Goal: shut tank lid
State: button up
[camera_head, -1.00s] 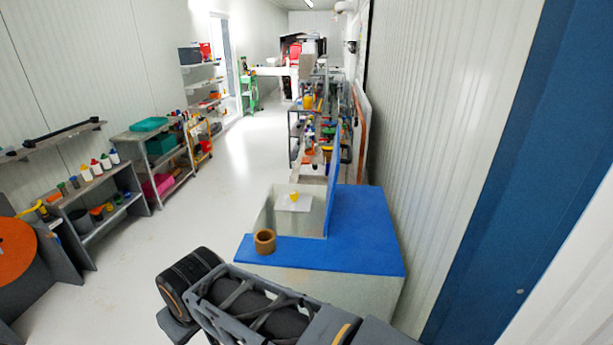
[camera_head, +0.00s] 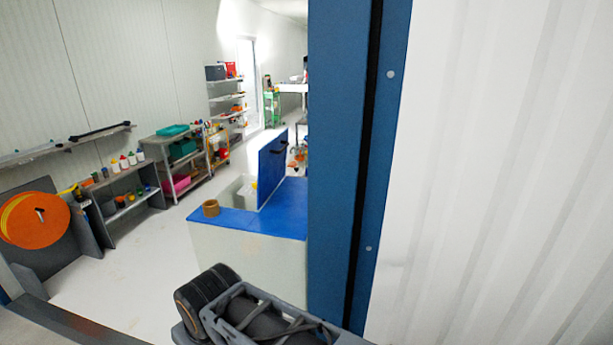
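The tank (camera_head: 245,245) is a pale box with a blue top, standing in the middle of the view beyond the blue door frame. Its blue lid (camera_head: 271,170) stands open and upright, with a dark handle or latch on its upper right side. The tank's opening to the left of the lid is uncovered, and a small yellow thing shows in it. Dark links of my arm show at the bottom, short of the tank. My gripper's fingers are not in view.
A blue door post (camera_head: 342,160) and a white ribbed wall (camera_head: 490,170) fill the right side and hide the tank's right end. An orange reel (camera_head: 35,220) and shelves (camera_head: 130,190) stand along the left. White floor (camera_head: 140,255) is free between them and the tank.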

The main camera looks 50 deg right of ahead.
aim_at(272, 157)
jog(key=k, duration=0.4)
jog(key=z, duration=0.05)
jog(key=i, duration=1.75)
jog(key=z, duration=0.8)
